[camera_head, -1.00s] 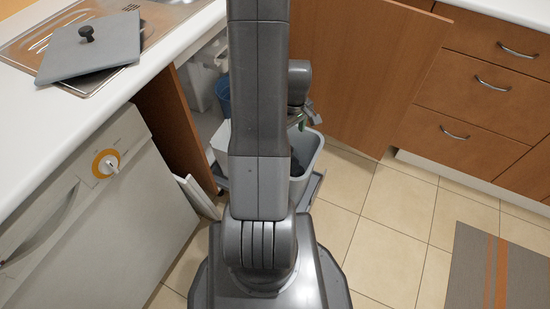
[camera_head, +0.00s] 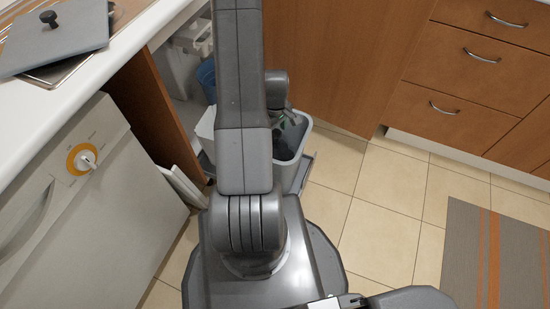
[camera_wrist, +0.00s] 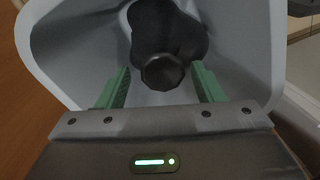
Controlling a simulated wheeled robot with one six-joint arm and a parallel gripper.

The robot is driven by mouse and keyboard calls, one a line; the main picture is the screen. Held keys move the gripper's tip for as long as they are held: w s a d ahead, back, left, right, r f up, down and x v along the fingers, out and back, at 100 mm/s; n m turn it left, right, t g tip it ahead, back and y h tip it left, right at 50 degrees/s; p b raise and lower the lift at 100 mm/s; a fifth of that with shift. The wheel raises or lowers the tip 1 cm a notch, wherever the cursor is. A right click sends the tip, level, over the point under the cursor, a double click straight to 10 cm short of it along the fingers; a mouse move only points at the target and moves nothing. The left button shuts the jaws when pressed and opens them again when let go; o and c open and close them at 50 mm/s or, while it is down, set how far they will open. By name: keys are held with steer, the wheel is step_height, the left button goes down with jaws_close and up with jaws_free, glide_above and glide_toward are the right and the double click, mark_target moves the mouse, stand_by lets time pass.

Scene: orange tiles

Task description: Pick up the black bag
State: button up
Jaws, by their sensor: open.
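The black bag (camera_wrist: 168,32) lies inside a grey bin (camera_wrist: 65,60) in the wrist view, with its dark knotted top (camera_wrist: 162,72) toward me. My gripper (camera_wrist: 161,84) is open, with one green finger on each side of the knot and apart from it. In the head view the grey bin (camera_head: 299,152) stands on the floor behind my arm, and my gripper reaches down into it. My arm hides part of the bin there, and the bag cannot be made out clearly.
The bin stands by an open cabinet under the sink counter (camera_head: 75,85). A blue container (camera_head: 207,78) is inside the cabinet. A wooden door (camera_head: 335,60) stands behind the bin. A white appliance (camera_head: 90,200) is at left. Tiled floor and a striped mat (camera_head: 500,255) lie at right.

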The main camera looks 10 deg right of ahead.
steer(key=f, duration=0.1)
steer(key=f+b, duration=0.1)
steer(key=f, duration=0.2)
steer(key=shift+s+f, duration=0.25)
steer(key=shift+f, duration=0.15)
jaws_close()
